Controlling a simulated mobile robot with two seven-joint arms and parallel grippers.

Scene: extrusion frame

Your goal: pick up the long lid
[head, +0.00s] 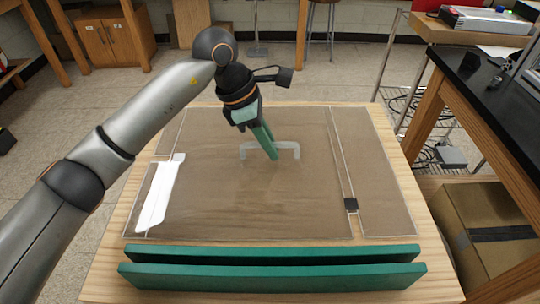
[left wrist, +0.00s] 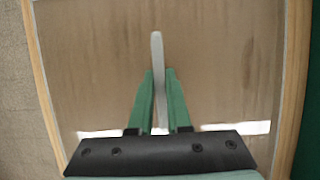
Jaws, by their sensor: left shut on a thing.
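The long lid (head: 220,205) is a wide, flat, brownish, see-through-looking panel over the middle of the wooden table. A pale bridge-shaped handle (head: 289,146) stands up near its centre. My left gripper (head: 275,156) has come down over the handle, with its green fingers closed on the bar. In the left wrist view the fingers (left wrist: 160,92) lie on both sides of the pale handle bar (left wrist: 157,48), which runs between them. I cannot tell whether the lid is lifted off what lies under it. My right gripper is not in view.
Two long green bars (head: 270,276) lie along the table's front edge. A white flat piece (head: 160,195) is at the left. A dark-topped bench (head: 490,85) stands close on the right.

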